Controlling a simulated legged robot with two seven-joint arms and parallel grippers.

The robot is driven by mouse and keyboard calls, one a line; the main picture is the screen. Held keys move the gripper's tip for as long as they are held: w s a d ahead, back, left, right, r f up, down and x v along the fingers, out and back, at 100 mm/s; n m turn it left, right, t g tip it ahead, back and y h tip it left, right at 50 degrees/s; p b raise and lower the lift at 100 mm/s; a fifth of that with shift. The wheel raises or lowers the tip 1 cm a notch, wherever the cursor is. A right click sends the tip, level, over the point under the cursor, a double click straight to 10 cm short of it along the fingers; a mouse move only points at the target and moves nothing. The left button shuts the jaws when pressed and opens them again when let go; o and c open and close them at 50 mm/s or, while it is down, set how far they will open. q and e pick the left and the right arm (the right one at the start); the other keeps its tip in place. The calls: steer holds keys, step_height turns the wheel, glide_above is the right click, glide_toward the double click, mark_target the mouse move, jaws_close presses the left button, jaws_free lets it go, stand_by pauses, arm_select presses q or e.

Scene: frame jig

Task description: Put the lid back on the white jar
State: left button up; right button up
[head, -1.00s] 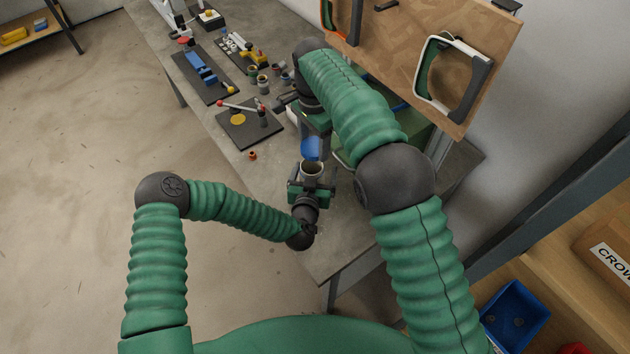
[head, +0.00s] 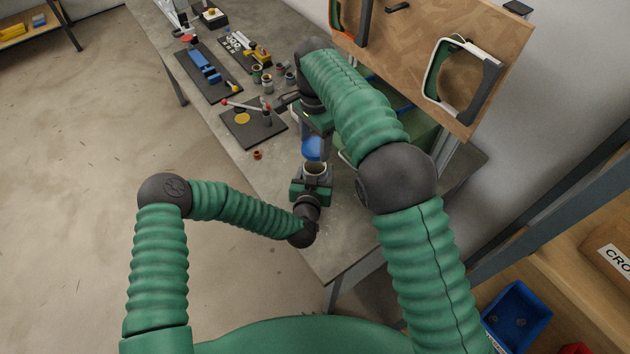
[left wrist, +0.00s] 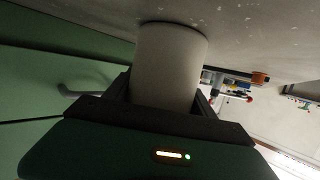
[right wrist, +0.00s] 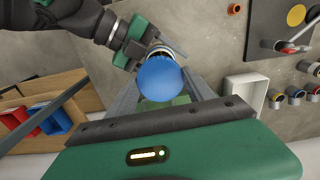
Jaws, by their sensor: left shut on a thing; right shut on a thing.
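The white jar (head: 316,174) is upright with its dark open mouth showing. My left gripper (head: 312,183) is shut on its sides, and the jar's pale body (left wrist: 168,65) fills the space between the fingers in the left wrist view. The blue lid (head: 313,147) is held by my right gripper (right wrist: 160,92), whose fingers reach either side of it. The lid looks tilted and sits just beyond the jar's mouth. In the right wrist view the lid (right wrist: 160,78) covers most of the jar. I cannot tell whether lid and rim touch.
A dark board with a yellow disc and a red-tipped lever (head: 252,125) lies left of the jar. A small orange-brown ring (head: 257,155) lies near the table edge. Several small pots (head: 267,84) stand farther back. A white open box (right wrist: 247,95) shows in the right wrist view.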

steer(key=shift+d, duration=0.15)
steer(key=f, duration=0.4)
steer(key=shift+d+f, duration=0.25)
steer(key=shift+f, duration=0.15)
steer(key=shift+a, duration=0.2)
steer(key=shift+d+f, duration=0.1)
steer(key=shift+f, duration=0.8)
steer(key=shift+f, duration=0.55)
